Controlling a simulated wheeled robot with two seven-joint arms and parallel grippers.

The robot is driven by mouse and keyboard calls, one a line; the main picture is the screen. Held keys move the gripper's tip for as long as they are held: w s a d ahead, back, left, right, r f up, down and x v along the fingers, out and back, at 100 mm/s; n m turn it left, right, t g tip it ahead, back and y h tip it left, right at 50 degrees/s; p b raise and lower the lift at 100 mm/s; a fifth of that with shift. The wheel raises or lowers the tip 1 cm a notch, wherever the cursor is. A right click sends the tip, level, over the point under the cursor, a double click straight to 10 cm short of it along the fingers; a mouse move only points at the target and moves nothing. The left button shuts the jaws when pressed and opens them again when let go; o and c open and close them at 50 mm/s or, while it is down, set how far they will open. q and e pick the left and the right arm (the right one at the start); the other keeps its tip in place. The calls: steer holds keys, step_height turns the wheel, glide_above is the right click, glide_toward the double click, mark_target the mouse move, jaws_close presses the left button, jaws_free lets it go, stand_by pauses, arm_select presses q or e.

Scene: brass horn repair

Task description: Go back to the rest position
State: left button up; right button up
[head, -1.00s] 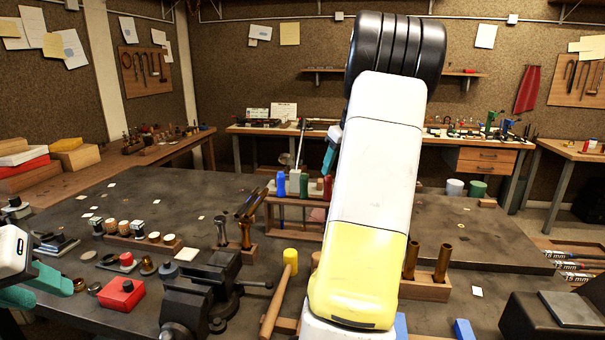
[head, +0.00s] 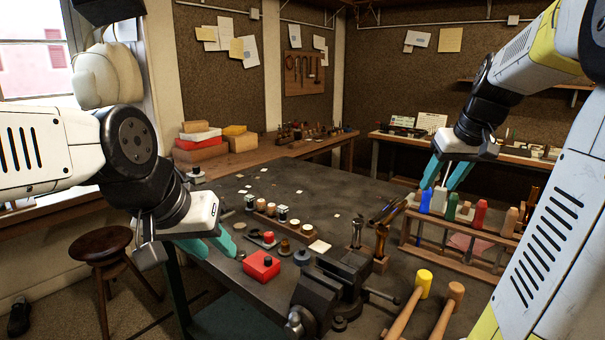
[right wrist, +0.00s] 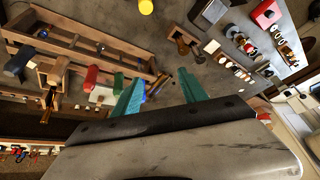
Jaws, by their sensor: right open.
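My left gripper (head: 220,252) reaches in from the left in the head view. Its teal fingers are apart and empty, over the near left edge of the workbench (head: 335,192), left of a red box (head: 262,265). My right gripper (head: 440,187) hangs over the back of the bench, behind the wooden tool rack (head: 440,247) as seen in the head view. Its teal fingers are spread with nothing between them. The right wrist view shows the same open fingers (right wrist: 158,84), with the bench below.
A black vise (head: 335,285) stands at the front edge. Two mallets, one with a yellow head (head: 424,278), lie to its right. A stool (head: 104,245) stands left of the bench. The middle of the bench is mostly clear.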

steer(key=s+a+f, duration=0.2)
steer(key=s+a, duration=0.6)
steer(key=s+a+f+t+y, duration=0.1)
steer(key=s+a+f, duration=0.1)
steer(key=s+a, duration=0.7)
steer(key=shift+s+a+f, duration=0.15)
steer(key=shift+s+f, duration=0.15)
steer(key=shift+c, duration=1.5)
